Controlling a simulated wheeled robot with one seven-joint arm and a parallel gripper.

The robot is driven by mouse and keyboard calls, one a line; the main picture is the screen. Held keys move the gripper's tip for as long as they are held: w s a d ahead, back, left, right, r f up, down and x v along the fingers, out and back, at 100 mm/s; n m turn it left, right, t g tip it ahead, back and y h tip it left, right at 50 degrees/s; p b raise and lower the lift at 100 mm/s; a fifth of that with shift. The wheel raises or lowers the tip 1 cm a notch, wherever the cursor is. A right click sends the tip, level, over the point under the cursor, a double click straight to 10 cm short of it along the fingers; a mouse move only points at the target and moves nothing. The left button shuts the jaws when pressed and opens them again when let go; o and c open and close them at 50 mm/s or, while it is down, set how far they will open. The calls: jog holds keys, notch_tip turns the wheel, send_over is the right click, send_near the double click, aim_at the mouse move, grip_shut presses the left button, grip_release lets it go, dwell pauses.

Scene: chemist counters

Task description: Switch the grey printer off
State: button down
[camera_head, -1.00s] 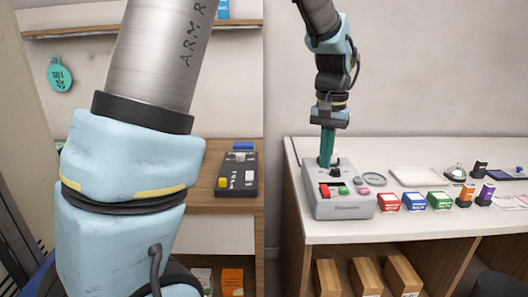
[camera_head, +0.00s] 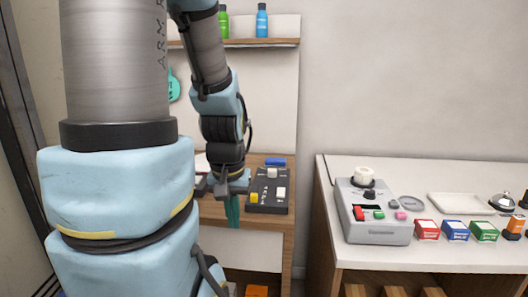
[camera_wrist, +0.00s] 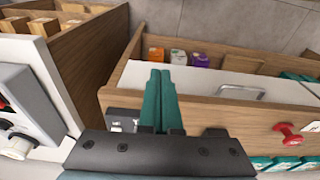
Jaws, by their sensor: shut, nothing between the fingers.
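The grey printer (camera_head: 376,229) stands on the white counter at the right of the head view. Its top carries a red switch (camera_head: 359,213), a green button (camera_head: 379,215), a pink button (camera_head: 401,215), a black knob and a white round part (camera_head: 364,176). I cannot tell which way the switch is set. My gripper (camera_head: 233,212) is shut and empty, pointing down by the wooden desk, well left of the printer. In the wrist view the closed teal fingers (camera_wrist: 158,98) point at the desk, and the printer (camera_wrist: 28,88) shows at the left edge.
A dark box with yellow and white buttons (camera_head: 266,196) sits on the wooden desk (camera_head: 282,233), close right of my gripper. A gap separates desk and white counter (camera_head: 440,258). Coloured small boxes (camera_head: 456,230) stand right of the printer. An open drawer (camera_wrist: 215,100) shows in the wrist view.

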jog(key=w+d+r+p, duration=0.1)
jog(key=d+r, duration=0.4)
jog(key=d, duration=0.5)
jog(key=w+d+r+t+p, duration=0.1)
jog(key=d+r, duration=0.4)
jog(key=d, duration=0.5)
jog(key=d+r, duration=0.5)
jog(key=d, duration=0.5)
jog(key=shift+w+t+p, duration=0.4)
jog(key=shift+f, duration=0.15)
jog(key=p, duration=0.4)
send_over(358, 207)
jog(key=s, duration=0.1)
jog(key=f, duration=1.1)
jog(key=shift+s+a+f, duration=0.1)
jog(key=shift+a+f, duration=0.1)
jog(key=shift+f, duration=1.05)
jog(key=shift+f+b, duration=0.1)
jog(key=shift+b, duration=0.25)
